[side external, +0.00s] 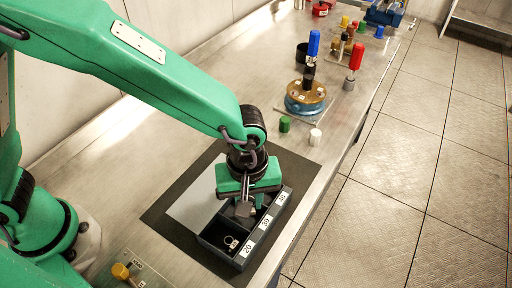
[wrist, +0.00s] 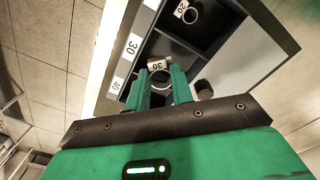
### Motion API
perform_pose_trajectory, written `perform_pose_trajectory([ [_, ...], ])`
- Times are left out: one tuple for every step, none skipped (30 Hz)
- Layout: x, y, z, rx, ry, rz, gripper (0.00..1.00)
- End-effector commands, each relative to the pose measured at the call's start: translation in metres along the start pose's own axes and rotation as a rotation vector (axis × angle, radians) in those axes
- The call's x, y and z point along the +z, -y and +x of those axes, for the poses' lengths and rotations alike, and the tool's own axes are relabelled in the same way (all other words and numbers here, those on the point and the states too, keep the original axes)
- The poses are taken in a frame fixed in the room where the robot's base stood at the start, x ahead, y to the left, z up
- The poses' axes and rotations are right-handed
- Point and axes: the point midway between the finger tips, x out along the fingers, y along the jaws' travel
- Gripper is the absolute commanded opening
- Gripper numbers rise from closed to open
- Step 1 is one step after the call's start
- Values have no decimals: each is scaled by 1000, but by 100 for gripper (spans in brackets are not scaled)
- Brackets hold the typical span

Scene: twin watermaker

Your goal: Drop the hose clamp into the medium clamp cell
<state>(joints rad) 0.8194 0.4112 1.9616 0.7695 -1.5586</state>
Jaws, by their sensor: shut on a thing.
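The tray (side external: 238,262) is dark, with a row of cells labelled along one wall; it also shows in the wrist view (wrist: 222,48). My gripper (side external: 244,207) points down over it in the side view. In the wrist view my green fingers (wrist: 166,75) are shut on a hose clamp with a white tag reading 30 (wrist: 158,65). The clamp appears over the middle cell, beside the label 30 (wrist: 133,45). Its height above the cell floor is unclear.
Another clamp, tagged 20 (wrist: 190,14), lies in the neighbouring cell labelled 20. A dark cylinder (wrist: 203,89) shows beside my fingers. The tray stands on a dark mat (side external: 160,214). Green (side external: 285,124) and white (side external: 315,136) caps stand behind it, near a blue round fixture (side external: 305,104).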

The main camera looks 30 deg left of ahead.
Motion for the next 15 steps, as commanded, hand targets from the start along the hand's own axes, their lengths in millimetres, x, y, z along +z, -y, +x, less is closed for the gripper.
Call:
perform_pose_trajectory([
  [0, 0, 4, -2, 0, 0, 1],
  [0, 0, 5, -1, 0, 0, 1],
  [0, 0, 7, 0, 0, 0, 1],
  [0, 0, 8, 0, 0, 0, 1],
  [0, 0, 9, 0, 0, 0, 1],
  [0, 0, 10, 0, 0, 0, 1],
  [0, 0, 11, 0, 0, 0, 1],
  [0, 0, 11, 0, 0, 0, 1],
  [0, 0, 12, 0, 0, 0, 1],
  [0, 0, 12, 0, 0, 0, 1],
  [0, 0, 12, 0, 0, 0, 1],
  [0, 0, 12, 0, 0, 0, 1],
  [0, 0, 12, 0, 0, 0, 1],
  [0, 0, 12, 0, 0, 0, 1],
  [0, 0, 12, 0, 0, 0, 1],
])
